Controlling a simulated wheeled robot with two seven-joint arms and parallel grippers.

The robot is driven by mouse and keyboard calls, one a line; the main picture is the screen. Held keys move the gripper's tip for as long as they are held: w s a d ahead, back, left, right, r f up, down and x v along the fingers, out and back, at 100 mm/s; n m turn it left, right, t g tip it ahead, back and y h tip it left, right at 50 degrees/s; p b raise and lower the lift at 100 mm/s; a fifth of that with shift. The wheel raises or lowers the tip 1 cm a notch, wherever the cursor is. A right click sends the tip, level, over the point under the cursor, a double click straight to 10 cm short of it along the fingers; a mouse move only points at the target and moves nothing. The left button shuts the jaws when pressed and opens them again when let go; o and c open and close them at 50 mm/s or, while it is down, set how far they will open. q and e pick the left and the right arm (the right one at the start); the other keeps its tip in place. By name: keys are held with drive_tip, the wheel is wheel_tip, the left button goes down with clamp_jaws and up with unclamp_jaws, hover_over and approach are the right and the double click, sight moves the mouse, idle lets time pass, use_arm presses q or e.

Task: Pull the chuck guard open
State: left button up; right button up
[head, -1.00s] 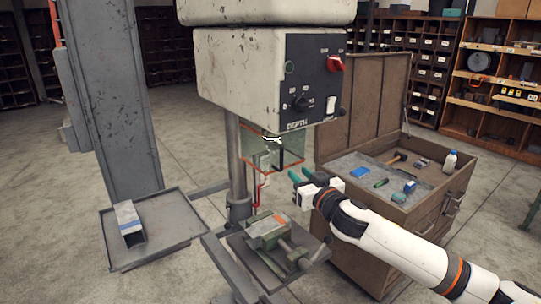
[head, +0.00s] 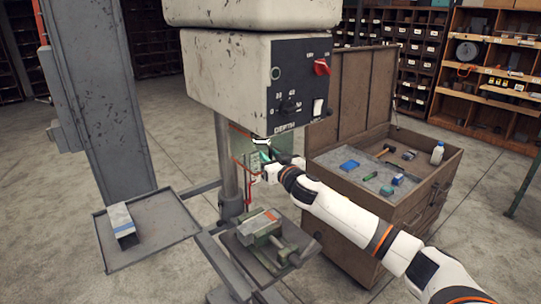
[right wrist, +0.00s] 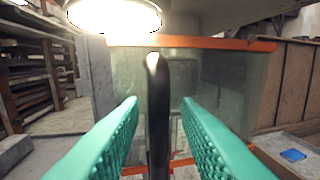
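The chuck guard is a clear, greenish panel with orange edges; in the right wrist view (right wrist: 222,85) it stands upright ahead of my fingers. In the head view the guard (head: 238,146) hangs under the drill head and is partly hidden by my gripper. Its dark upright bar handle (right wrist: 158,115) stands between my two teal fingers in the right wrist view. My right gripper (right wrist: 160,108) is open around the handle, with a gap showing on each side. It also shows in the head view (head: 266,157). My left gripper is not in view.
The drill head (head: 228,80) with its control panel is just above my right gripper. A vise (head: 262,232) sits below. A wooden cabinet (head: 350,205) with tools on top stands close on the right. A tray (head: 165,235) holding a metal block is at left.

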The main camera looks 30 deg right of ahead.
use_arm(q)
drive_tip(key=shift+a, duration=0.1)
use_arm(e)
drive_tip(key=shift+c, duration=0.2)
clamp_jaws()
drive_tip(key=shift+d, duration=0.1)
